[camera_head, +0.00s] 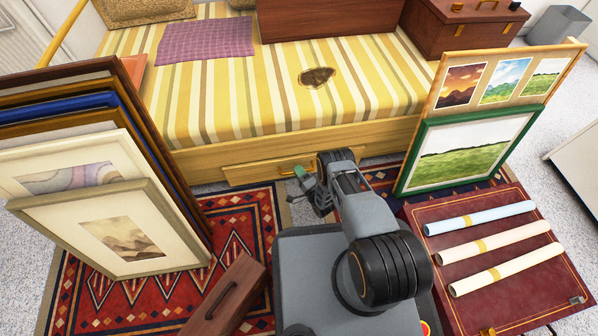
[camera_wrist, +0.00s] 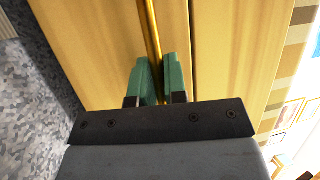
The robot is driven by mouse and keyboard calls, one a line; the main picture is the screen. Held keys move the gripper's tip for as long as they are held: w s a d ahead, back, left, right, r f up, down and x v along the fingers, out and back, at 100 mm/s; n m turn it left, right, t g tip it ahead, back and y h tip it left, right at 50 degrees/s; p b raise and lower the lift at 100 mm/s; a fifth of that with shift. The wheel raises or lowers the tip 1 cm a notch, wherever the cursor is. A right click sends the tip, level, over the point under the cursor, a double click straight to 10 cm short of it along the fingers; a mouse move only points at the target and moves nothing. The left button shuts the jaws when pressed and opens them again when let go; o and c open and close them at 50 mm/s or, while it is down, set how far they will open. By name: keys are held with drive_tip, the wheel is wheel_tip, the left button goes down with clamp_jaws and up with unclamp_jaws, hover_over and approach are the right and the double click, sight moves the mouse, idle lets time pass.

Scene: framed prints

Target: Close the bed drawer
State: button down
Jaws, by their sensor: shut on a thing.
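The wooden bed drawer (camera_head: 245,175) is low in the front side of the bed, and its front looks to stand out a little from the frame. Its brass handle (camera_head: 287,170) is partly hidden by my gripper (camera_head: 303,179). In the wrist view, the brass handle (camera_wrist: 152,30) runs down between the green fingertips of my gripper (camera_wrist: 160,78), which is shut on it. Wooden surfaces (camera_wrist: 225,50) show on both sides of the handle. The right part of the drawer front is hidden behind my arm.
Framed prints (camera_head: 120,215) lean at left, and a green-framed print (camera_head: 470,150) stands at right. A red case (camera_head: 430,265) bears several rolled prints. A brown box (camera_head: 225,297) lies on the patterned rug (camera_head: 85,285). The striped bed (camera_head: 220,100) is behind.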

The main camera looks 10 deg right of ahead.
sight(297, 163)
idle(0.3)
drive_tip(key=w, duration=0.3)
drive_tip(key=shift+w+a, duration=0.2)
drive_tip(key=shift+w, duration=0.15)
drive_tip(key=shift+w+r, duration=0.1)
drive_tip(key=shift+w, duration=0.2)
drive_tip(key=c, duration=1.2)
unclamp_jaws()
